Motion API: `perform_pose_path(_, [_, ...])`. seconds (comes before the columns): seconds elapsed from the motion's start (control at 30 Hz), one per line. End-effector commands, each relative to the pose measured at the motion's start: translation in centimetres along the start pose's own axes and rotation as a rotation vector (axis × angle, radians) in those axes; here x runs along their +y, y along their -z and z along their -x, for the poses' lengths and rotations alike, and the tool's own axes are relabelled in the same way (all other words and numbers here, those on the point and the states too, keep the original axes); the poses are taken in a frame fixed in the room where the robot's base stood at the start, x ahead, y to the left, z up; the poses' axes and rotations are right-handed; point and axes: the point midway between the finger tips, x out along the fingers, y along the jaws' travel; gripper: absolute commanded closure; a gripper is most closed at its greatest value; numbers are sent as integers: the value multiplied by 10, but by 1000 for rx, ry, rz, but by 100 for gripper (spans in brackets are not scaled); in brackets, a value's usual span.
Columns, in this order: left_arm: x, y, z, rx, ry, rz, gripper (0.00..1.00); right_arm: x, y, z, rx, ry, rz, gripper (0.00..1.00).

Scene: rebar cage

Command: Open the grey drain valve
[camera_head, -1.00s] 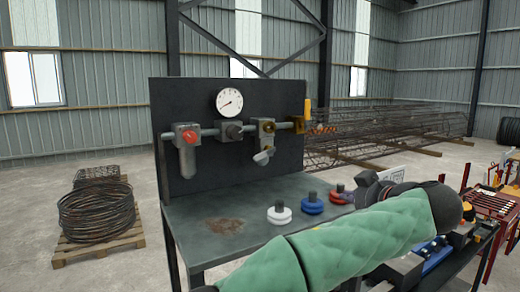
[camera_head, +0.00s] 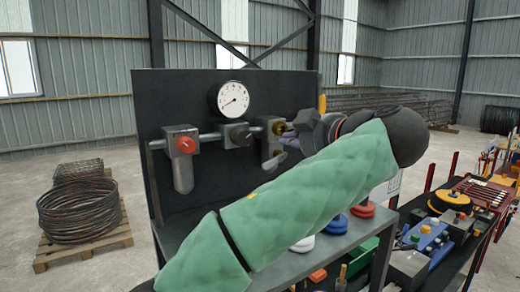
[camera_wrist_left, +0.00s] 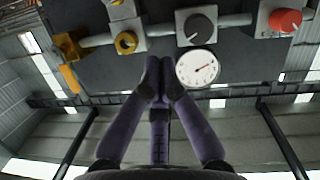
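On the dark panel (camera_head: 215,170), a grey fitting with a pale angled piece (camera_head: 274,161) hangs below the pipe, right of the round gauge (camera_head: 233,98). It looks like the grey drain valve, but my arm partly hides it. In the left wrist view, which is upside down, its pale part (camera_wrist_left: 121,9) is at the top edge, above a block with a brass knob (camera_wrist_left: 126,42). My left gripper (camera_head: 288,138) is beside this fitting in the head view. In the wrist view its purple fingers (camera_wrist_left: 159,68) meet at the tips with nothing seen between them. My right gripper is not in view.
The pipe also carries a red knob (camera_head: 186,145), a dark knob (camera_head: 240,135) and a yellow lever (camera_wrist_left: 70,78). Below, white (camera_head: 303,244) and blue (camera_head: 335,224) round pieces stand on the bench, partly behind my arm. A cluttered table (camera_head: 465,215) is at right.

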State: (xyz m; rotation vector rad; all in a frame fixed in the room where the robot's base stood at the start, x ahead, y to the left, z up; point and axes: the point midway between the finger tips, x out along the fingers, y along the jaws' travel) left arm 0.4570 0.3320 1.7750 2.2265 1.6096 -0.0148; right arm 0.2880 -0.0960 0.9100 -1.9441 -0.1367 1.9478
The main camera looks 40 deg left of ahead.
Motion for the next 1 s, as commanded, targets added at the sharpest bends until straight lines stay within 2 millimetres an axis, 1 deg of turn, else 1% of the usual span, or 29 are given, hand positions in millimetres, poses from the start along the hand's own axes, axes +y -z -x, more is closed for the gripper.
perform_pose_path(0.13, [0,0,-5,0,0,-1,100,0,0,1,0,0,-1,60])
perform_pose_path(0.27, [0,0,-20,0,3,-1,100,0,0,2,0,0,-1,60])
perform_pose_path(0.73, [0,0,-104,0,4,-2,100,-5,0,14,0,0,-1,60])
perform_pose_path(0.8, [0,-14,-104,0,0,-6,100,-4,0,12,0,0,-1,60])
perform_pose_path(0.9, [0,-26,-107,0,0,-5,100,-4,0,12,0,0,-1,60])
perform_pose_path(1.0, [0,-34,-109,0,0,-2,100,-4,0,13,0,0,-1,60])
